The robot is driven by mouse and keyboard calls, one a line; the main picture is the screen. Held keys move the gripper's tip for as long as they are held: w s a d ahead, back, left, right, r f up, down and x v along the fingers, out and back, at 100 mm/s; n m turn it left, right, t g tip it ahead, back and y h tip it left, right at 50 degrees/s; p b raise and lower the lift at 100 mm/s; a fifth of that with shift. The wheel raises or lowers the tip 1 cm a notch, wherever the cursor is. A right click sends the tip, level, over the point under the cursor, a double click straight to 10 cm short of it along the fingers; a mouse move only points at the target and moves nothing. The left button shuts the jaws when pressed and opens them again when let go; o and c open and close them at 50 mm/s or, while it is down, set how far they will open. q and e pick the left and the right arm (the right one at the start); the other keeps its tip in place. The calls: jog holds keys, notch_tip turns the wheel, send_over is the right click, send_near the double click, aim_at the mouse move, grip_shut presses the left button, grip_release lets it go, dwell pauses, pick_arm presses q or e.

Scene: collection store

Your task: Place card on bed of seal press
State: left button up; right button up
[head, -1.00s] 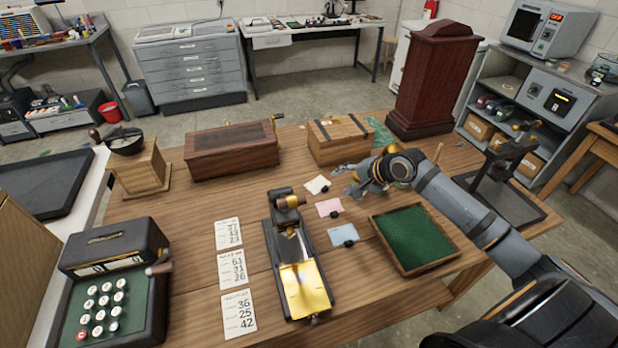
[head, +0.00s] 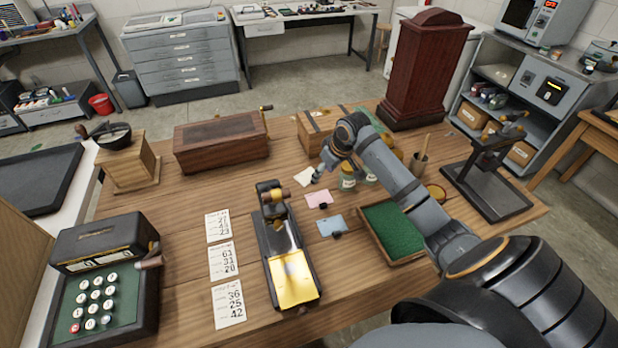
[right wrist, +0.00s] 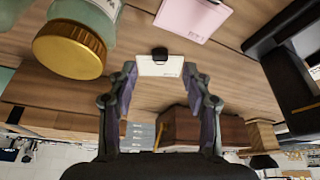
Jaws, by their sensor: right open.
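A cream card (head: 304,176) lies on the wooden table, with a black clip or weight at its edge, seen in the right wrist view. It also shows in the right wrist view (right wrist: 160,70), between and just beyond my fingertips. My right gripper (head: 318,174) is open and empty, right beside this card. A pink card (head: 320,199) and a blue card (head: 331,225) lie nearer, each with a black piece. A black press with a lever (head: 490,165) stands at the right; a black device with a gold plate (head: 291,278) stands mid-table. I cannot tell which is the seal press.
Jars (head: 347,180) stand close beside the gripper; a gold lid (right wrist: 68,48) is large in the wrist view. A green-lined tray (head: 373,238) lies under my right arm. Wooden boxes stand behind. Number cards (head: 223,261) and a keypad machine (head: 100,290) are at left.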

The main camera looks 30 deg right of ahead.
aim_at(318, 185)
jog(key=shift+w+p+x, duration=0.2)
jog(key=shift+p+x, duration=0.2)
jog(key=shift+x, duration=2.65)
jog(key=shift+s+r, duration=0.1)
jog(key=shift+r, duration=0.05)
jog(key=shift+c, duration=0.5)
jog(key=shift+a, duration=0.1)
jog(key=c, duration=0.9)
jog(key=shift+o, duration=0.2)
notch_tip(318, 185, up, 10)
jog(key=b, duration=0.1)
